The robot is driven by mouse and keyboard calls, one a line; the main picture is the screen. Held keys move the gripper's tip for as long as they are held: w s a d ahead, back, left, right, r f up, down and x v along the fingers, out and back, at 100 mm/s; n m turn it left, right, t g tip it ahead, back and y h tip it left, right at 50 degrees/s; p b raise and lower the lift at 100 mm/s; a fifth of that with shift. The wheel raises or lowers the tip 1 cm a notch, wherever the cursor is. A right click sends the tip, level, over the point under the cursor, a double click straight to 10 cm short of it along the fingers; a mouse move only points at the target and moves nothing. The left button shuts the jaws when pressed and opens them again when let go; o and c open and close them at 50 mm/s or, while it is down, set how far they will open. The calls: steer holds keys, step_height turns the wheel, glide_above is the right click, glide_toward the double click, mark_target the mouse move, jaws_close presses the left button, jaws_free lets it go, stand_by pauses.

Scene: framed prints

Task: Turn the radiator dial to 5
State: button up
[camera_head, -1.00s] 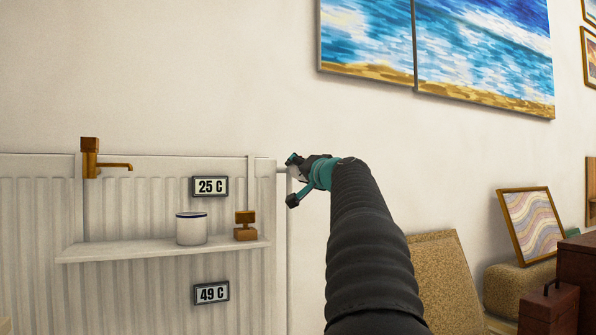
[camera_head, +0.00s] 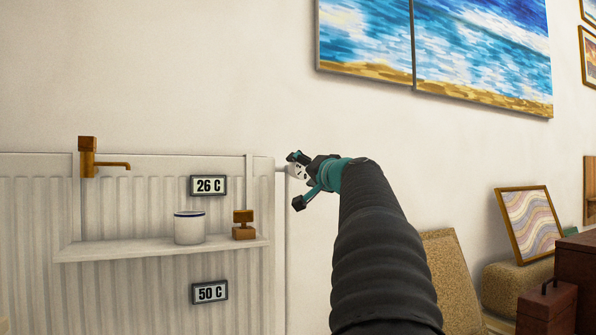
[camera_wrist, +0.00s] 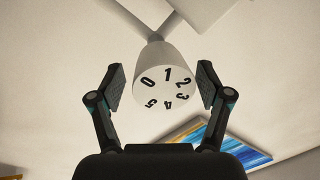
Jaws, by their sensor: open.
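The radiator dial is a white round knob (camera_wrist: 165,72) in the wrist view, with black digits 0 to 5 around its face. The 1 is uppermost, 0 at left, 2 and 3 at right, 4 and 5 below; I see no pointer mark. My gripper (camera_wrist: 162,86) is open, one finger on each side of the dial, with gaps visible on both sides. In the head view, my gripper (camera_head: 298,180) is at the radiator's right end, and part of the white dial (camera_head: 294,171) shows between the fingers. The radiator (camera_head: 120,275) is white and ribbed.
A shelf (camera_head: 150,250) on the radiator holds a white mug (camera_head: 189,228) and a small brown object (camera_head: 244,225). Displays read 26 C (camera_head: 209,185) and 50 C (camera_head: 210,292). A brown tap (camera_head: 89,160) is at left. Beach prints (camera_head: 480,55) hang above my arm.

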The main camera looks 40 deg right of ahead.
steer(key=s+a, duration=0.1)
steer(key=s, duration=0.7)
steer(key=shift+a+f, duration=0.25)
steer(key=shift+f, duration=0.1)
steer(key=s+a+f+n+g+y+p, duration=0.1)
steer(key=a+f+n+g+y+p, duration=0.15)
steer(key=a+f, duration=0.75)
steer(key=s+a+f+n+g+y+p, duration=0.1)
steer(key=a+f+n+g+y+p, duration=0.2)
steer(key=a+f, duration=0.8)
steer(key=s+a+f+n+g+h+p, duration=0.1)
steer(key=s+a+f+g, duration=0.3)
steer(key=s, duration=0.5)
steer(key=s+a+f+n+g+h+p, duration=0.1)
steer(key=s+a+f+n+g+p, duration=0.1)
steer(key=s+a+f, duration=0.7)
steer(key=f+n+g, duration=0.1)
steer(key=f+n, duration=0.1)
steer(key=shift+a+n+g+p, duration=0.3)
steer(key=shift+n+g, duration=0.05)
